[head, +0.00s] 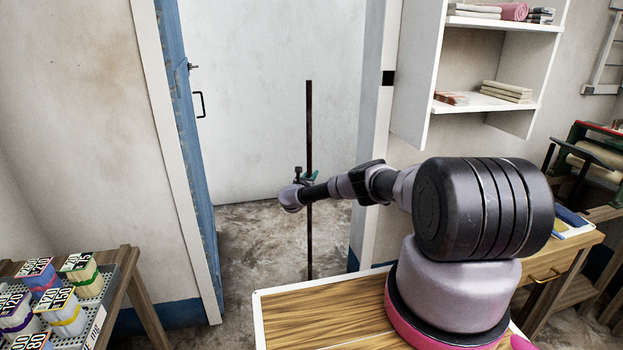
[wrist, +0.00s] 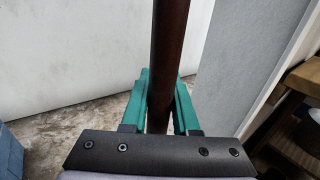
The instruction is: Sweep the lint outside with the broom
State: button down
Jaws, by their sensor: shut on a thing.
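The broom's long dark brown stick (head: 309,125) stands upright in the doorway in the head view. My gripper (head: 309,178) is shut on this stick around its middle. In the wrist view the stick (wrist: 166,60) runs between the green fingers of my gripper (wrist: 160,105), which press on it from both sides. The stick's lower end reaches down near the floor just beyond the wooden top, and the broom head is hidden. I cannot make out any lint on the floor.
A blue door (head: 190,150) stands open at the left of the doorway. Bare floor (head: 255,245) shows through the opening. A wooden top (head: 325,315) is in front. A bench with a tray of labelled containers (head: 60,300) is at the left. White shelves (head: 485,105) hang at the right.

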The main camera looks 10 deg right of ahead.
notch_tip(320, 180, up, 7)
jog(key=shift+f, duration=0.2)
dwell(0.4)
